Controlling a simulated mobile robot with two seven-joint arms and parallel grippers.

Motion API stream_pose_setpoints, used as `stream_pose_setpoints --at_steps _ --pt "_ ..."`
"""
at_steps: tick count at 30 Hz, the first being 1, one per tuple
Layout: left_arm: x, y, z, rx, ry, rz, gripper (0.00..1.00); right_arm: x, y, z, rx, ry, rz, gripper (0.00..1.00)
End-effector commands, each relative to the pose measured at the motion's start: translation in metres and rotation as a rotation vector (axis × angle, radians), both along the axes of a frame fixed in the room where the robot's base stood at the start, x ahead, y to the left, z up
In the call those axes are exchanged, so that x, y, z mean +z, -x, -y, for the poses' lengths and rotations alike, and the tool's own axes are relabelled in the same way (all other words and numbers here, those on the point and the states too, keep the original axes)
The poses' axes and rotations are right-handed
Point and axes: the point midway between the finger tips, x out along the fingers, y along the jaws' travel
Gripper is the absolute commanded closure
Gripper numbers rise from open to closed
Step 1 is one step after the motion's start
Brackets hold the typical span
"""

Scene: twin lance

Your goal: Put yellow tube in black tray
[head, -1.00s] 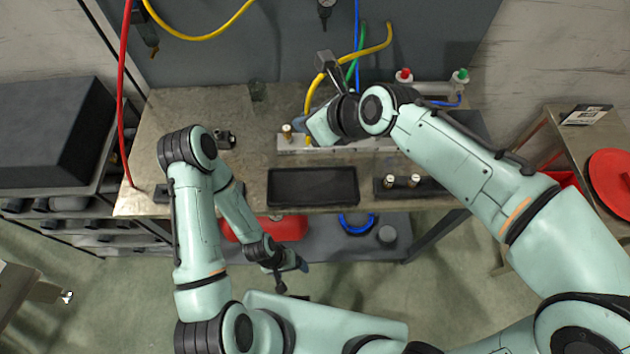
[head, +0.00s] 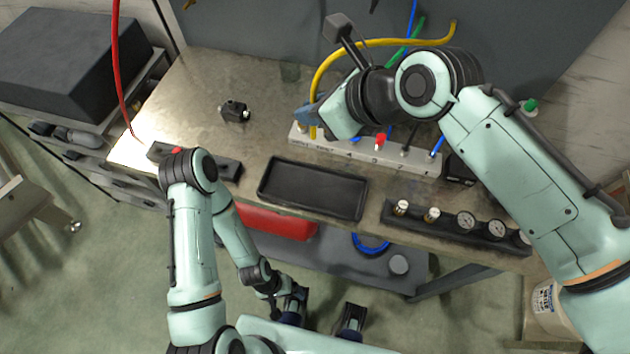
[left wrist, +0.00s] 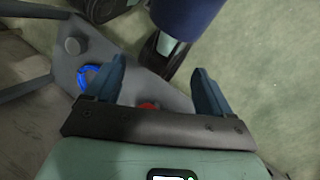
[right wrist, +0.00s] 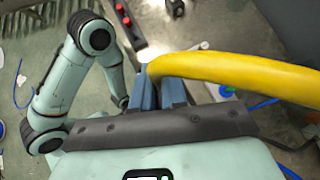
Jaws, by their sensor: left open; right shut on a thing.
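The yellow tube (head: 345,52) arcs over the back of the bench in the head view. Its near end comes down at the left part of the grey manifold block (head: 395,163). My right gripper (head: 313,115) is shut on the tube near this end; the tube also shows in the right wrist view (right wrist: 235,75), bending into the shut fingers (right wrist: 155,92). The fingers hide whether the tube end sits in a port. The black tray (head: 312,188) lies empty in front of the manifold. My left gripper (left wrist: 158,85) is open and empty, low in front of the bench.
A dark gauge strip (head: 465,222) with two brass fittings lies right of the tray. A small black valve (head: 235,112) stands left on the bench. Blue and green tubes (head: 410,20) hang behind the manifold. A red hose (head: 117,65) hangs at the left. Bare bench lies behind the tray's left side.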

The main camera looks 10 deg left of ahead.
Motion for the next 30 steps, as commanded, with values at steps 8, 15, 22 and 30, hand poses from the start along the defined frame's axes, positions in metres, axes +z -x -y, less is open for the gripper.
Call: stream_pose_setpoints --at_steps 8,15,22,30 --pt "-0.024 0.007 0.0 0.0 0.0 -0.009 0.17 -0.074 0.001 0.0 -0.001 0.004 -0.007 1.0" --pt "-0.038 0.008 0.0 0.002 -0.001 -0.005 0.17 -0.132 0.001 0.0 0.0 0.003 -0.006 1.0" --pt "-0.042 0.006 0.0 0.003 -0.002 0.005 0.17 -0.152 0.0 0.0 -0.001 0.001 -0.001 1.0" --pt "-0.052 0.002 -0.001 0.008 -0.006 0.021 0.17 -0.188 0.0 0.0 -0.001 0.002 -0.005 1.0"
